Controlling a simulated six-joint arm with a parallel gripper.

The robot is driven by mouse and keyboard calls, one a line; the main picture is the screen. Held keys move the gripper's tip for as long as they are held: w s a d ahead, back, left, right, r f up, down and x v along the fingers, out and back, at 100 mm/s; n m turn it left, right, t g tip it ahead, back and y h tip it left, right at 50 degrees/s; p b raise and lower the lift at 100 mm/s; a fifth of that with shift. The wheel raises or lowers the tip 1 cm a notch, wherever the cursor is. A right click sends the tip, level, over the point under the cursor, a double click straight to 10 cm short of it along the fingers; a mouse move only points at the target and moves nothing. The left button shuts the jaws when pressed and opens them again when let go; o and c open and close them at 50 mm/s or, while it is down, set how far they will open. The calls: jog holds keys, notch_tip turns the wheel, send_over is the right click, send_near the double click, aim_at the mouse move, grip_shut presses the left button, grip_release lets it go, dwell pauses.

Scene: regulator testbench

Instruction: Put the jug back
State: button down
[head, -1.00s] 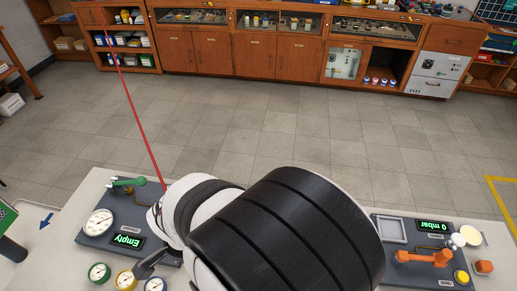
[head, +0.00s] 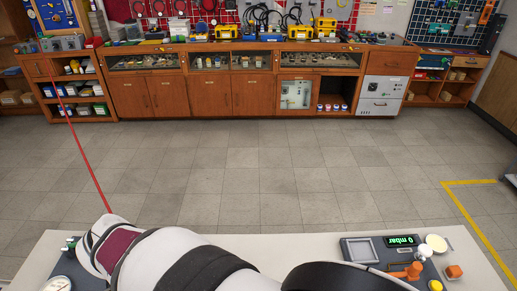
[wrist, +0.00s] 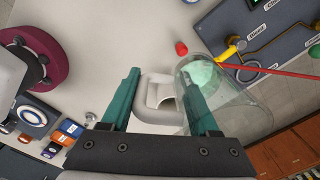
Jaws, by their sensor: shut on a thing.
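A clear jug (wrist: 240,112) with a pale handle (wrist: 144,100) shows in the wrist view, tilted across the picture. My gripper (wrist: 160,68) has its two green fingers on either side of the handle and is shut on it. The jug's body lies to the right of the fingers, partly behind the right one. A pale green round shape (wrist: 204,76) shows at or through the jug's wall; I cannot tell if it is inside. In the head view my arm fills the bottom, and gripper and jug are not visible.
The pale bench (head: 290,248) carries a panel with a "0 mbar" display (head: 401,240), a round cream disc (head: 436,243) and an orange block (head: 454,271). The wrist view shows a red cap (wrist: 181,48), a maroon round part (wrist: 35,58) and a panel with yellow fitting (wrist: 230,46).

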jog(key=shift+r, duration=0.6)
jog(key=shift+w+d, duration=0.2)
jog(key=shift+d, duration=0.05)
jog(key=w+d+m, duration=0.2)
jog(key=w+d, duration=0.2)
jog(key=d, duration=0.6)
jog(key=w+d+m, duration=0.2)
jog(key=w+d, duration=0.2)
jog(key=d, duration=0.5)
jog(key=s+d+m, duration=0.2)
jog(key=s+d, duration=0.1)
jog(key=d, duration=0.6)
jog(key=s+d+m, duration=0.2)
jog(key=s+d, duration=0.1)
jog(key=d, duration=0.6)
jog(key=w+a+f, duration=0.2)
jog(key=a+f, duration=0.1)
jog(key=f, duration=0.1)
jog(key=w+a+f, duration=0.1)
jog(key=a+f, duration=0.2)
jog(key=w+a+f, duration=0.2)
jog(key=a+f, duration=0.1)
jog(key=f, duration=0.1)
jog(key=shift+w+a+f, duration=0.15)
jog(key=shift+w+f, duration=0.2)
jog(key=shift+w+a+f, duration=0.1)
jog(key=shift+a+f, duration=0.05)
jog(key=shift+f, duration=0.95)
jog(key=shift+w+a+f, duration=0.1)
jog(key=shift+f, duration=0.95)
